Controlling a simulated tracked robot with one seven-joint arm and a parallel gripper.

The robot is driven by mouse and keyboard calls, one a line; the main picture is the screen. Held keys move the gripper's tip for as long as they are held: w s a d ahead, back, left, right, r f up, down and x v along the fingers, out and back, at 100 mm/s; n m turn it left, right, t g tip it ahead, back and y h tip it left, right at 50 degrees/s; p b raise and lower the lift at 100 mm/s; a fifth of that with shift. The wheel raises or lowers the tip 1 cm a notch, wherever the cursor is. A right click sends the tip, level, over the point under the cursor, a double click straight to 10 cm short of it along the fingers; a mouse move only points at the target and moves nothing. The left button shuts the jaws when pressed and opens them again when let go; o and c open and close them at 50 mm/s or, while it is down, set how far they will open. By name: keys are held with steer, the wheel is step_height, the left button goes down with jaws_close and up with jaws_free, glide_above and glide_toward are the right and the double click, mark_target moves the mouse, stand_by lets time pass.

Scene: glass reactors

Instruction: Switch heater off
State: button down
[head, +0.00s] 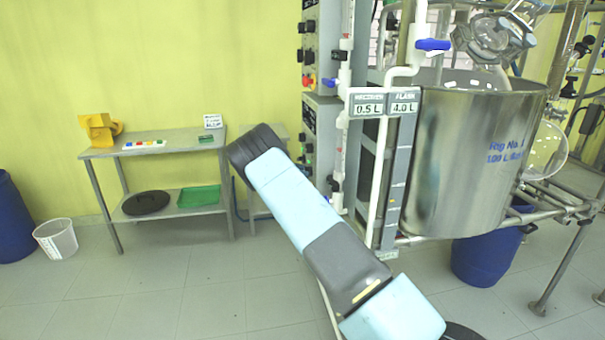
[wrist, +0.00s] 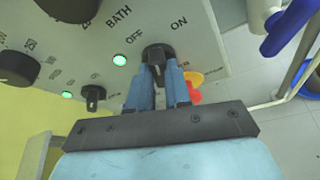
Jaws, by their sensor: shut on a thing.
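In the wrist view a grey control panel (wrist: 215,50) carries a black rotary knob (wrist: 157,51) between the printed words OFF and ON, with BATH printed nearby. My gripper (wrist: 160,73) has its blue fingers shut on this knob. Which way the knob's pointer faces is hard to tell. A green lamp (wrist: 119,60) beside the OFF label is lit. In the head view the control boxes (head: 322,105) stand on the left of the reactor frame. My gripper is hidden there behind my own arm and the boxes.
A red and yellow button (wrist: 193,86) sits close by the fingers. Other black knobs (wrist: 92,94) and a second lit green lamp (wrist: 67,95) are on the panel. In the head view a steel bath vessel (head: 460,160) stands right, a side table (head: 160,150) left, with open floor before it.

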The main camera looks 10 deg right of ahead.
steer(key=n+g, duration=0.2)
steer(key=n, duration=0.1)
steer(key=shift+w, duration=0.2)
stand_by(0.5)
steer(key=c, duration=1.1)
jaws_free()
steer(key=shift+o, duration=0.2)
steer(key=shift+a, duration=0.1)
steer(key=v, duration=1.3)
steer(key=shift+w+a+r, duration=0.2)
steer(key=shift+w+a, duration=0.05)
steer(key=shift+a, duration=0.05)
